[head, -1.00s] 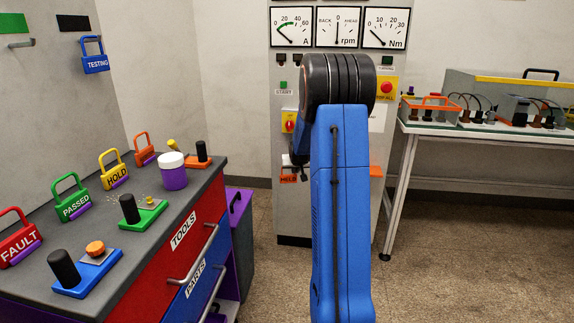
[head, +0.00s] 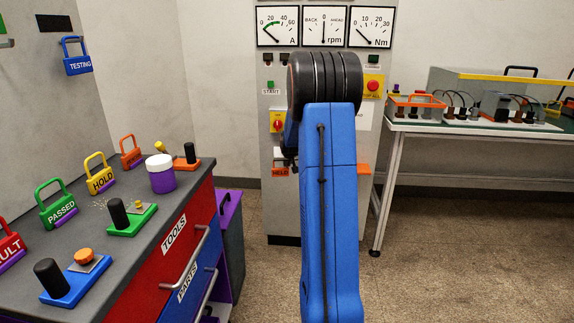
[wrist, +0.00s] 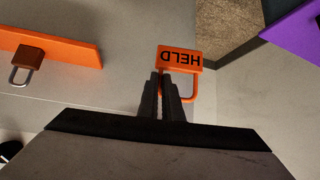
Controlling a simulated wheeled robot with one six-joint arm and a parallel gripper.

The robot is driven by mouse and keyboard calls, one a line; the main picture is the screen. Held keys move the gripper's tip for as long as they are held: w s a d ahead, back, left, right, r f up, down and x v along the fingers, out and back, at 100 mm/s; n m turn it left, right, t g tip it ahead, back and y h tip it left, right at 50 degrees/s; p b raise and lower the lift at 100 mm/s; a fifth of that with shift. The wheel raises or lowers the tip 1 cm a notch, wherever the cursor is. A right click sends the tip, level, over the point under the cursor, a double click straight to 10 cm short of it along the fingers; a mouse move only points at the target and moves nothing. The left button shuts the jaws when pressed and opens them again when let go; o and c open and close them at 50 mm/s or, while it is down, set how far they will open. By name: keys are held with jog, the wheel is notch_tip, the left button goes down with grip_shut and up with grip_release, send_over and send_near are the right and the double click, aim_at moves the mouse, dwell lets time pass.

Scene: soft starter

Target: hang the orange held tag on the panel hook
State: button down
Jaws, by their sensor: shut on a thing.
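The orange HELD tag (wrist: 180,57) hangs in my gripper (wrist: 165,80), which is shut on its orange shackle; its lettering is upside down in the wrist view. My gripper's fingers are mostly hidden there behind my own arm. I cannot make out the panel hook; my arm covers much of the panel's middle.
An orange ledge (wrist: 60,45) with a brown padlock (wrist: 27,57) lies left of the tag in the wrist view. The tool bench (head: 60,225) stands left, a test table (head: 450,128) right. Floor between is clear.

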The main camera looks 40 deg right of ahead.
jog(key=w+d+f, duration=0.2)
jog(key=w+d, duration=0.5)
jog(key=d, duration=0.1)
jog(key=shift+w+d+f, duration=0.2)
jog(key=shift+d+f, duration=0.05)
jog(key=shift+f, duration=0.1)
dwell(1.5)
jog(key=shift+f, duration=0.1)
dwell(0.6)
jog(key=c, duration=1.9)
grip_release()
jog(key=shift+o, duration=0.2)
jog(key=v, duration=1.7)
jog(key=shift+a, duration=0.1)
